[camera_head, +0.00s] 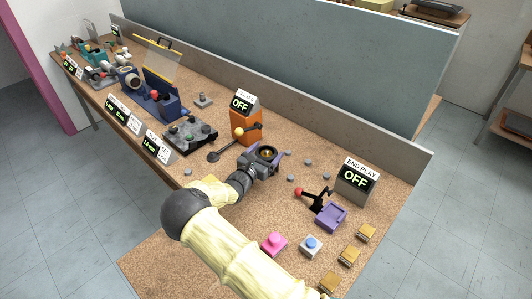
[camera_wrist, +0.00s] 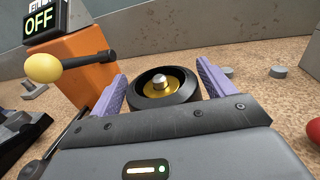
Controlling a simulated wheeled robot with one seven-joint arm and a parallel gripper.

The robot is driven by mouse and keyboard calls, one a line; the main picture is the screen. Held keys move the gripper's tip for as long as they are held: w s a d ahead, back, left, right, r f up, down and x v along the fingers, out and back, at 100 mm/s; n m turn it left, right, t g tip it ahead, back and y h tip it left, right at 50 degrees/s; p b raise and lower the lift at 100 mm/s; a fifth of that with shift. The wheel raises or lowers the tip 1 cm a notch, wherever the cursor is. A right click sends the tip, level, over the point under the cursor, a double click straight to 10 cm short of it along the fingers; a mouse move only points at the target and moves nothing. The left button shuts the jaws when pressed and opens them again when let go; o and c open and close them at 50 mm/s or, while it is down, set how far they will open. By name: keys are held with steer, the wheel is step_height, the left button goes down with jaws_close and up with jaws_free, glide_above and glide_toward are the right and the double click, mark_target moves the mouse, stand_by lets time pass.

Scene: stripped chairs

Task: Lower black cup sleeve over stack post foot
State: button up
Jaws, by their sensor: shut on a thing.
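My gripper (camera_head: 265,157) has its two purple fingers shut on the sides of the black cup sleeve (camera_wrist: 138,92), a round black ring. In the wrist view, a gold ring and a silver round-topped post (camera_wrist: 159,81) show inside the sleeve's opening. The sleeve appears upright, and it also shows in the head view (camera_head: 272,149). The sleeve's underside and the post's foot are hidden, so I cannot tell whether the sleeve touches the bench or how far it sits around the post.
An orange block (camera_head: 246,129) with a yellow-knobbed lever and an OFF display stands just behind-left of my gripper. Several grey discs (camera_head: 291,179) dot the bench to the right. A purple fixture (camera_head: 331,217) with a red-knobbed lever, and pink and white button blocks, stand nearer front right.

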steer(key=shift+f, duration=0.35)
steer(key=o, duration=0.9)
steer(key=shift+s, duration=0.1)
steer(key=b+v, duration=0.2)
steer(key=v, duration=1.5)
steer(key=shift+s+a, duration=0.1)
steer(key=shift+a, duration=0.05)
